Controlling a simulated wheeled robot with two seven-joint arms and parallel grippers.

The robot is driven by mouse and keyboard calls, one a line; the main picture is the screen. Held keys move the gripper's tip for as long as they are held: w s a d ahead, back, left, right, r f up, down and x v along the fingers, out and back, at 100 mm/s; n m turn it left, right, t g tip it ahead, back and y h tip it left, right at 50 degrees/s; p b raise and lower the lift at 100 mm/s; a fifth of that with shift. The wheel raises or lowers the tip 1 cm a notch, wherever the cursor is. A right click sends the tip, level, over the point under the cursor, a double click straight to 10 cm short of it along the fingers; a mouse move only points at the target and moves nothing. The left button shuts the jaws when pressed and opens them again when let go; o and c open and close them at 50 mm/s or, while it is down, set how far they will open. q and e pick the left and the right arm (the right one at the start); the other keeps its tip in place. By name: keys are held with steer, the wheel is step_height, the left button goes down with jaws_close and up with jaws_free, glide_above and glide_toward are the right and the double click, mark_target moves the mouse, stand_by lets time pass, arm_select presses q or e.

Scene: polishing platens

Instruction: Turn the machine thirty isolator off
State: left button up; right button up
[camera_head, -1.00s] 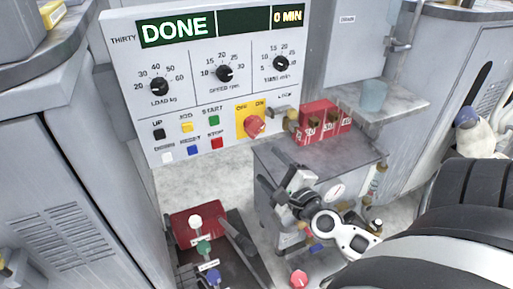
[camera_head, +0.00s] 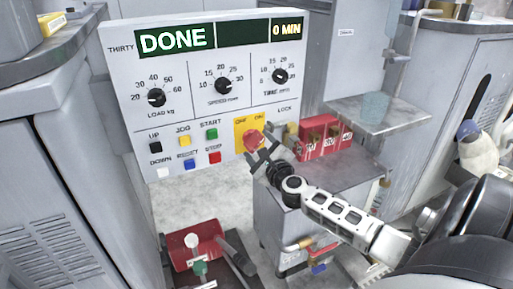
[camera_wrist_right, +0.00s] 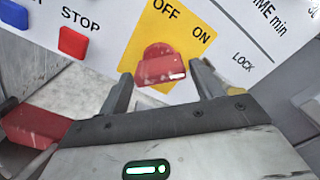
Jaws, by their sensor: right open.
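The machine thirty panel (camera_head: 120,100) shows DONE and 0 MIN. Its isolator is a red knob (camera_head: 251,138) on a yellow plate (camera_head: 241,126) marked OFF and ON, low on the panel's right. In the right wrist view the red knob (camera_wrist_right: 160,66) shows between and just beyond the two fingertips (camera_wrist_right: 160,80), with no clear contact. My left gripper is not in view.
Red STOP (camera_head: 215,158) and other push buttons lie left of the isolator. Red lock boxes (camera_head: 322,142) stand on a grey cabinet (camera_head: 345,172) beneath my right arm. A shelf (camera_head: 395,114) holds a translucent cup (camera_head: 375,105).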

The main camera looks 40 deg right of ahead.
steer(key=shift+x, duration=0.8)
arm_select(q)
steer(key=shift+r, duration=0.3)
arm_select(e)
steer(key=shift+w, duration=0.1)
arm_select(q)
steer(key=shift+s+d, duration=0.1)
arm_select(e)
steer(key=shift+c, duration=0.3)
steer(key=c, duration=0.7)
steer(key=shift+o, duration=0.3)
